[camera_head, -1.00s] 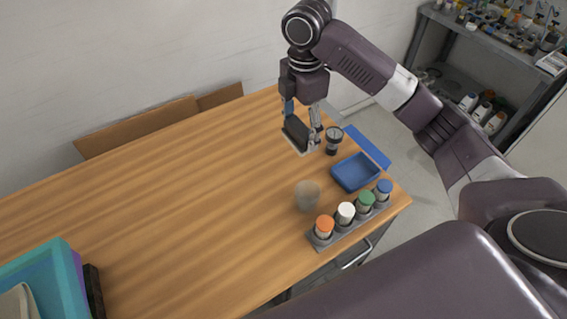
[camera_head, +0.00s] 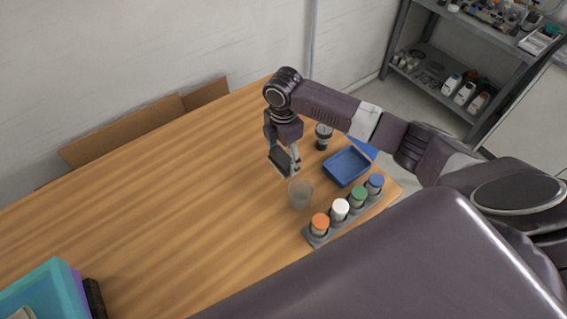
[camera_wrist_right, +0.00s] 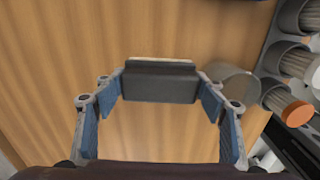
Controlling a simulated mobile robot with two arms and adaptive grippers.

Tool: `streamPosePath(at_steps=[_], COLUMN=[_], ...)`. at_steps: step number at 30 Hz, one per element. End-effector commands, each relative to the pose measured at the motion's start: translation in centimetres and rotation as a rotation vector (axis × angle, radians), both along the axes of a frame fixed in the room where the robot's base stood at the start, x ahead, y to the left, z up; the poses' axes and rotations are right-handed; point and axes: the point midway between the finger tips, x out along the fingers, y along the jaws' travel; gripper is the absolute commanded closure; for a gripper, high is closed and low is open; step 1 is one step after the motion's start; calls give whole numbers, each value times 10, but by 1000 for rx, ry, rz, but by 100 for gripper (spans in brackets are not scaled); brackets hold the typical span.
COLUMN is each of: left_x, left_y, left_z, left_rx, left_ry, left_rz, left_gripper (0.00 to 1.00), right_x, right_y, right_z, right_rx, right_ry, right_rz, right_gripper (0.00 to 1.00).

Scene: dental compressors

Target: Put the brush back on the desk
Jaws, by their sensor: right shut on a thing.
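The brush (camera_wrist_right: 160,83) is a dark block with a pale strip along one long edge. My right gripper (camera_wrist_right: 160,95) is shut on it, with a blue finger pad at each end in the right wrist view. In the head view the brush (camera_head: 281,162) hangs below my right gripper (camera_head: 284,160), over the wooden desk (camera_head: 180,200), just up and left of a translucent cup. I cannot tell whether the brush touches the desk top. My left gripper is not in view.
The cup (camera_head: 301,194) stands close to the brush. A rack with coloured-cap jars (camera_head: 340,211), a blue tray (camera_head: 346,167) and a dark container (camera_head: 323,137) stand to the right. Teal trays (camera_head: 45,297) are at lower left. The desk's middle and left are clear.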

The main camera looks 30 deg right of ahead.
Motion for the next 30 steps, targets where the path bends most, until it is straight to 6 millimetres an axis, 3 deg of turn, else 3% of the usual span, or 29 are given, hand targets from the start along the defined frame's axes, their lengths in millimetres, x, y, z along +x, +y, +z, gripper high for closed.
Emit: streamPosePath(at_steps=[4, 10, 22, 23, 24, 30], left_x=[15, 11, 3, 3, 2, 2], left_y=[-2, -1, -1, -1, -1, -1], left_z=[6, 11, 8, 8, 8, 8], left_rx=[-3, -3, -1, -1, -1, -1], left_ry=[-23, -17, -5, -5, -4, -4], left_rz=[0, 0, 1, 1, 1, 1], left_gripper=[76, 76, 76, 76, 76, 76], right_x=[-2, -1, 0, 0, 0, 0], right_y=[0, -1, 0, 0, 0, 0], right_z=[-16, -42, -48, -48, -48, -48], right_rx=[-3, -2, -1, -1, -1, -1], right_ry=[4, 2, 0, 0, 0, 1], right_rz=[0, -1, 0, 0, 0, 0], right_gripper=[58, 58, 58, 34, 30, 28])
